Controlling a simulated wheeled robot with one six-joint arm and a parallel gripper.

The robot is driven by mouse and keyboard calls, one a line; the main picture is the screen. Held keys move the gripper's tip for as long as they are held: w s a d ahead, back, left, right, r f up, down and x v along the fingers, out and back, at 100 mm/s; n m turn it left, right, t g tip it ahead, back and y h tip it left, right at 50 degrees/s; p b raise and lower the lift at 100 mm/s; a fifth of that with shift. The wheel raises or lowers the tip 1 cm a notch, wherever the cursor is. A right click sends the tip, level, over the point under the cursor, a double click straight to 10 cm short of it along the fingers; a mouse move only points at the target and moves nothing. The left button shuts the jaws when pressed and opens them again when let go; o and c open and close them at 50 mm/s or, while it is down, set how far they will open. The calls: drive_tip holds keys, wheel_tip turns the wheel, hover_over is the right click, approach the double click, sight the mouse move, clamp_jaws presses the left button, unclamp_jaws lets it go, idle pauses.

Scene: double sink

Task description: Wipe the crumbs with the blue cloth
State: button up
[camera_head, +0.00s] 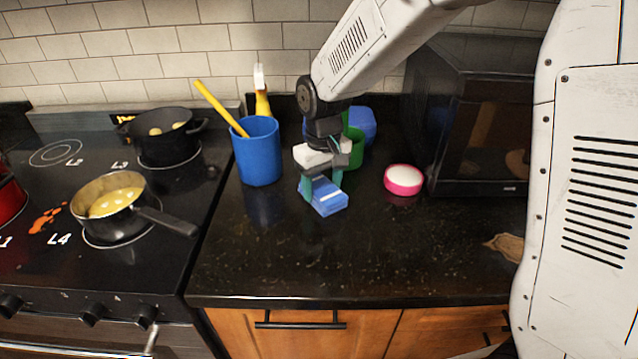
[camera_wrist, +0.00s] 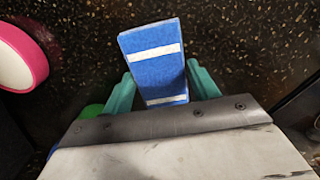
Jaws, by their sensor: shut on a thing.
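My gripper (camera_head: 321,183) is shut on the blue cloth (camera_head: 328,198), a folded block with white stripes, over the black counter. In the wrist view the cloth (camera_wrist: 152,55) sits between the two teal fingers (camera_wrist: 160,88). I cannot tell whether the cloth touches the counter. Small pale crumbs (camera_head: 330,250) are scattered over the dark counter, mostly in front of the gripper. They also show as specks in the wrist view, though the counter's own speckle makes them hard to tell apart.
A blue cup (camera_head: 257,155) with a yellow utensil stands left of the gripper. A pink-rimmed white round item (camera_head: 403,180) lies to the right, before a black microwave (camera_head: 478,130). A green item (camera_head: 354,150) stands behind. The stove (camera_head: 90,260) with pots is at left. The front counter is open.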

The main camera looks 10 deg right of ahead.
drive_tip(key=shift+s+d, duration=0.25)
drive_tip(key=shift+d, duration=1.1)
drive_tip(key=shift+s+d, duration=0.3)
drive_tip(key=shift+d, duration=1)
drive_tip(key=shift+s+d, duration=0.25)
drive_tip(key=shift+d, duration=1.1)
drive_tip(key=shift+s+d+f, duration=0.1)
drive_tip(key=shift+s+d, duration=0.1)
drive_tip(key=shift+d, duration=0.55)
drive_tip(key=shift+s+d+f, duration=0.1)
drive_tip(key=shift+s+d, duration=0.1)
drive_tip(key=shift+d, duration=0.55)
wheel_tip(320, 180, up, 6)
drive_tip(key=shift+r, duration=0.15)
drive_tip(key=shift+w, duration=0.1)
drive_tip(key=shift+r, duration=1.45)
